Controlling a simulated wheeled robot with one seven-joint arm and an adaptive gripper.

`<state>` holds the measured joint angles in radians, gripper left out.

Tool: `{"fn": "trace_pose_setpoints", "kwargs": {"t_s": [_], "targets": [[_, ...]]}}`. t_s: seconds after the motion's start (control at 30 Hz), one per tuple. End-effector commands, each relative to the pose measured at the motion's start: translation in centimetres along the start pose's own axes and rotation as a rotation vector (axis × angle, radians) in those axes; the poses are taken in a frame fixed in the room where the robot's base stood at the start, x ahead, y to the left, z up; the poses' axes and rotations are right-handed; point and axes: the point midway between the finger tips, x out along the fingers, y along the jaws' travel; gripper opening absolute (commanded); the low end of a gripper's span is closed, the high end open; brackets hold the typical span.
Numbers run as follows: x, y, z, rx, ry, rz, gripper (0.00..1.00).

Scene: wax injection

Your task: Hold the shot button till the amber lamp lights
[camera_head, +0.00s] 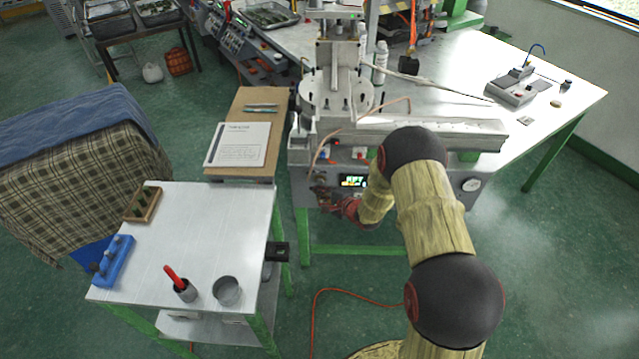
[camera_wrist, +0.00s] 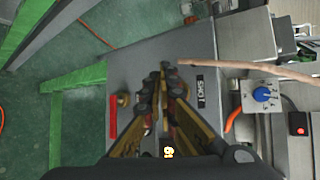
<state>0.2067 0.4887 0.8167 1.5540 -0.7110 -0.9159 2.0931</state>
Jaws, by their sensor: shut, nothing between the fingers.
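My gripper (camera_head: 322,192) is at the front panel of the wax injection machine (camera_head: 300,185), left of its lit display (camera_head: 352,181). In the wrist view my gripper (camera_wrist: 166,72) is shut and empty, with its fingertips over the grey panel (camera_wrist: 190,55). A small dark label (camera_wrist: 201,91) with white lettering is just right of the fingers. I see no shot button clearly; the fingers may cover it. I cannot tell whether the fingertips touch the panel. I cannot make out an amber lamp; a small yellow-white glow (camera_wrist: 168,153) shows between the finger bases.
A blue knob (camera_wrist: 263,94), an orange-red hook-like part and a red button or lamp (camera_wrist: 298,123) lie right of my fingers. A copper-coloured tube (camera_wrist: 250,67) crosses nearby. A red bar (camera_wrist: 113,117) is at left. A white side table (camera_head: 205,235) stands at left, a gauge (camera_head: 471,185) at right.

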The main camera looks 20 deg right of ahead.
Motion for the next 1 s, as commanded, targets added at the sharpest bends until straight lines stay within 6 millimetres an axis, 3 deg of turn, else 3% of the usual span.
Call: {"fn": "trace_pose_setpoints", "kwargs": {"t_s": [0.27,0.73,1.0], "targets": [[-0.3,0.2,0.2,0.001,0.000,0.002,0.00],[-3.1,2.2,2.3,0.001,-0.001,0.002,0.00],[-3.5,2.6,2.5,0.000,0.000,0.001,0.00]]}}
